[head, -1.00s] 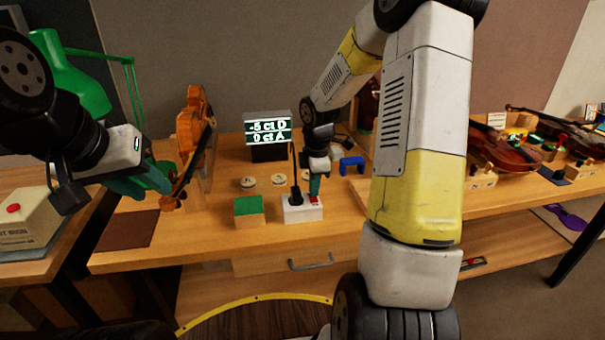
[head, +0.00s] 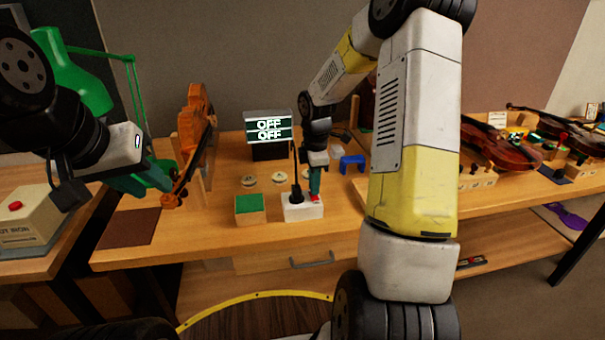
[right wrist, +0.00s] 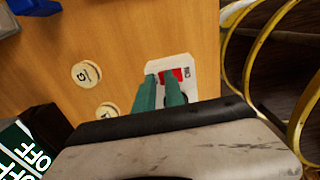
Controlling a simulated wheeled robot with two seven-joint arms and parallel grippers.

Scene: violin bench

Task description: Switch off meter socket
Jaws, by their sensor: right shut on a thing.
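The meter socket is a white box (head: 303,211) on the bench with a black plug and cord at its left and a red switch (head: 315,198) at its right. My right gripper (head: 315,190) points down onto the switch, its green fingers shut on it. In the right wrist view the fingertips (right wrist: 161,88) lie against the red switch (right wrist: 177,73), partly hiding it. The meter (head: 268,129) behind reads OFF on both lines. My left gripper (head: 160,184) is by the neck of an upright violin (head: 193,145); I cannot tell whether its fingers are closed.
A green-topped block (head: 249,209) stands just left of the socket. Several round labelled discs (head: 279,178) lie behind it. A blue clamp-like piece (head: 352,164) is to the right. More violins (head: 500,146) lie at the far right. A brown mat (head: 130,228) is at the front left.

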